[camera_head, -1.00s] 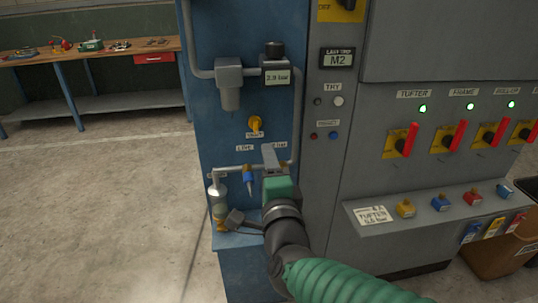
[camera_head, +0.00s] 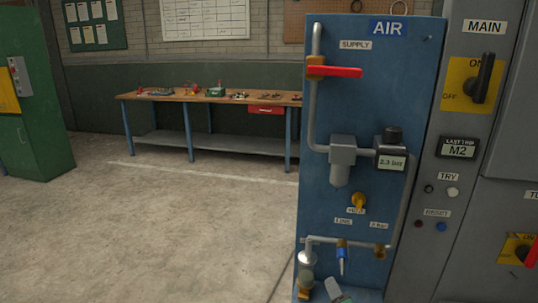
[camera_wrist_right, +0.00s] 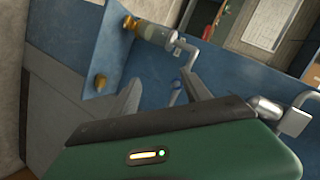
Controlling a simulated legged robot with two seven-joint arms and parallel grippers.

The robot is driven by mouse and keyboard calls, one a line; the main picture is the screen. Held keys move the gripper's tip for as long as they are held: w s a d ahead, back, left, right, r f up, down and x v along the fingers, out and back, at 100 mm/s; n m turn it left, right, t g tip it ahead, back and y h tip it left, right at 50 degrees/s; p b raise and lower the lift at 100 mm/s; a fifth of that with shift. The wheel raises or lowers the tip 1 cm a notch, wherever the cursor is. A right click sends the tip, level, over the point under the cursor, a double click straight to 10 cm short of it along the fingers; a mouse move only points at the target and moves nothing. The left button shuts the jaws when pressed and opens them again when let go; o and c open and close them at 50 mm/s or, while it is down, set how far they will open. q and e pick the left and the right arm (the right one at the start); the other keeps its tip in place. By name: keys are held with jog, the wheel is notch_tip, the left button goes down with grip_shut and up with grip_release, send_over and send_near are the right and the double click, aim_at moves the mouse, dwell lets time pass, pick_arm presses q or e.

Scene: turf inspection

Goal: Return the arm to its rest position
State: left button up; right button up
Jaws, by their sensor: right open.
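My right gripper (camera_head: 336,291) shows only as a small grey and green piece at the bottom edge of the head view, in front of the lower part of the blue air panel (camera_head: 375,110). In the right wrist view, its two grey fingers (camera_wrist_right: 163,88) stand apart with nothing between them, above its green body. The same blue valve shows in the head view (camera_head: 341,262). The rest of my right arm is below the head view. My left gripper is in neither view.
The panel carries a red supply lever (camera_head: 335,72), a gauge reading 2.3 bar (camera_head: 391,162), a yellow knob (camera_head: 358,201) and a filter bowl (camera_head: 307,272). Grey cabinets (camera_head: 440,205) stand right. A workbench (camera_head: 215,97) is behind; open floor (camera_head: 180,220) lies left.

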jog(key=s+d+f+n+g, duration=0.2)
jog(key=s+f+n+g, duration=0.95)
jog(key=s+f, duration=0.55)
notch_tip(320, 180, up, 18)
jog(key=w+p, duration=0.2)
jog(key=p, duration=1.6)
jog(key=shift+a+f+n+t+y+p, duration=0.15)
jog(key=shift+f+n+t+y+p, duration=0.15)
jog(key=shift+n+t+p, duration=0.15)
